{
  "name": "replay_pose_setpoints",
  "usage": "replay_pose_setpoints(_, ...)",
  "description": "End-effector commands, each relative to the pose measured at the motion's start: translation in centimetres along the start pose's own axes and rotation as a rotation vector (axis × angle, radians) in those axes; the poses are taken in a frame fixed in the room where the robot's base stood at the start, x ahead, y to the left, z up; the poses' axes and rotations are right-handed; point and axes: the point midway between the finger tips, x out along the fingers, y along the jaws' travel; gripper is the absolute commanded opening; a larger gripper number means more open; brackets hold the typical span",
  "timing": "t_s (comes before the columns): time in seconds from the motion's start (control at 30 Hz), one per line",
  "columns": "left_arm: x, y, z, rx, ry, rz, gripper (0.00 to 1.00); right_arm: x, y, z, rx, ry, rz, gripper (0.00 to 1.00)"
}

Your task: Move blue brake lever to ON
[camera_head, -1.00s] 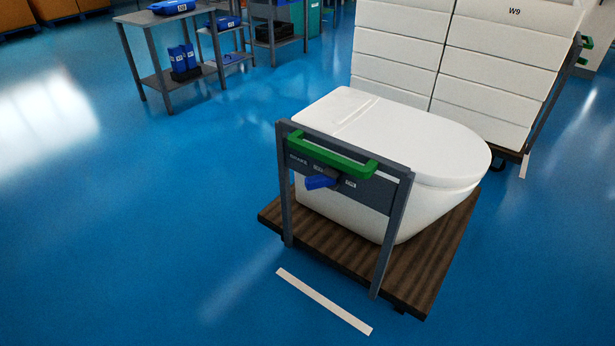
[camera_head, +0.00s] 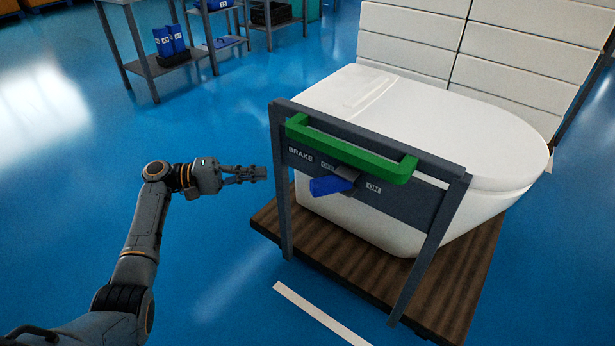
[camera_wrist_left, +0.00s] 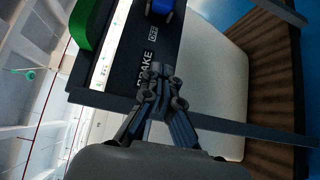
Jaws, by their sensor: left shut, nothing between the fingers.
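The blue brake lever (camera_head: 332,186) sits on the grey panel (camera_head: 408,205) of the cart frame, below the green handle (camera_head: 350,150). Its blue end points left, toward the OFF label's side, and the ON label (camera_head: 373,188) is to its right. In the left wrist view the lever (camera_wrist_left: 160,8) shows at the top edge, beside the OFF label (camera_wrist_left: 154,34). My left gripper (camera_head: 262,173) is shut and empty, just left of the frame's left post and apart from the lever. It also shows in the left wrist view (camera_wrist_left: 158,72). My right gripper is not in view.
A white toilet (camera_head: 430,120) stands on the cart's wooden deck (camera_head: 455,290) behind the frame. Stacked white boxes (camera_head: 420,38) stand behind it. Metal tables with blue items (camera_head: 170,40) are at the upper left. The blue floor left of the cart is clear.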

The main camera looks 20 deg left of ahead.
Motion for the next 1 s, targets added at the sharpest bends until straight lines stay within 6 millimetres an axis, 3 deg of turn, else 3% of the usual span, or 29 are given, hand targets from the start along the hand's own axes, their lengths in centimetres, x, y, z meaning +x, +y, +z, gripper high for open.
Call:
replay_pose_setpoints(0.37, -0.1, 0.8, 0.1, 0.012, -0.012, 0.018, 0.00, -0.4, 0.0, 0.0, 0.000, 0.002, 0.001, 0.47)
replay_pose_setpoints(0.53, 0.7, 0.8, 0.1, 0.012, -0.012, 0.018, 0.00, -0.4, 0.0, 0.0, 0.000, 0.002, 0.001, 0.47)
replay_pose_setpoints(0.67, 2.8, 0.8, 0.2, 0.012, -0.014, 0.018, 0.00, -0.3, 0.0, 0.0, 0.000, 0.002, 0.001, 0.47)
replay_pose_setpoints(1.0, 10.1, 0.9, 0.3, 0.011, -0.014, 0.018, 0.00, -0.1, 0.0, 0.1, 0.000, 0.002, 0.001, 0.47)
